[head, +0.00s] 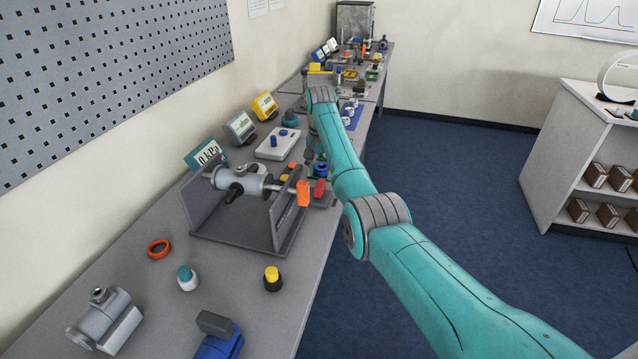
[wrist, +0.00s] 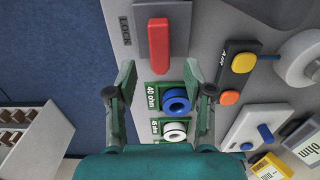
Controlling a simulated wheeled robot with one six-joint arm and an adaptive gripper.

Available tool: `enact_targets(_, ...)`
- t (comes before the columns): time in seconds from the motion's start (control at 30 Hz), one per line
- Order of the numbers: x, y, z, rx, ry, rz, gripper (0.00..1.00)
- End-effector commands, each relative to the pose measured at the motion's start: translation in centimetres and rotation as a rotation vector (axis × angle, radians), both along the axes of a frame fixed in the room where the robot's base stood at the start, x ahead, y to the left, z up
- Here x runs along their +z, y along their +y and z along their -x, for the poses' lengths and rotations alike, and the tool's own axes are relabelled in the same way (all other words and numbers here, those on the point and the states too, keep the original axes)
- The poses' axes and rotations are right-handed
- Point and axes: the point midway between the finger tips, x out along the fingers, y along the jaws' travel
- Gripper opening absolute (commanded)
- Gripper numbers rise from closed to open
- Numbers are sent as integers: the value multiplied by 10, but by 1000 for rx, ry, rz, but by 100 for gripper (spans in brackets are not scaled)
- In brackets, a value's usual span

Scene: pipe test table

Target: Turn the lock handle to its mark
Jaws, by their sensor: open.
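The lock handle (wrist: 158,46) is a red bar on a grey plate (wrist: 180,15) near the table edge. In the wrist view it runs up and down the picture. No other mark is clear to me. The handle also shows in the head view as a small red block (head: 320,188). My gripper (wrist: 160,75) is open and empty. In the wrist view its fingers sit left and right of the handle's line, just below its lower end. I cannot tell its height above the handle.
A blue ring socket (wrist: 175,101) and a white one (wrist: 174,131) lie between my fingers. An AIR panel with orange and yellow buttons (wrist: 242,63) is to the right. Open floor lies beyond the table edge.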

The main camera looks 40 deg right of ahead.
Motion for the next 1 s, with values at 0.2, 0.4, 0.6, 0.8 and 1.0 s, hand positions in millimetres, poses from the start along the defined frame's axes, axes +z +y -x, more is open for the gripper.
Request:
enact_targets(0.2, -34, 0, 0, 0, 1, 0, 52)
enact_targets(0.4, -49, 0, 0, 0, 0, 0, 52)
enact_targets(0.6, -52, 0, 0, 0, 0, 0, 52)
enact_targets(0.8, -52, 0, 0, 0, 0, 0, 35)
enact_targets(1.0, -52, 0, 0, 0, 0, 0, 0)
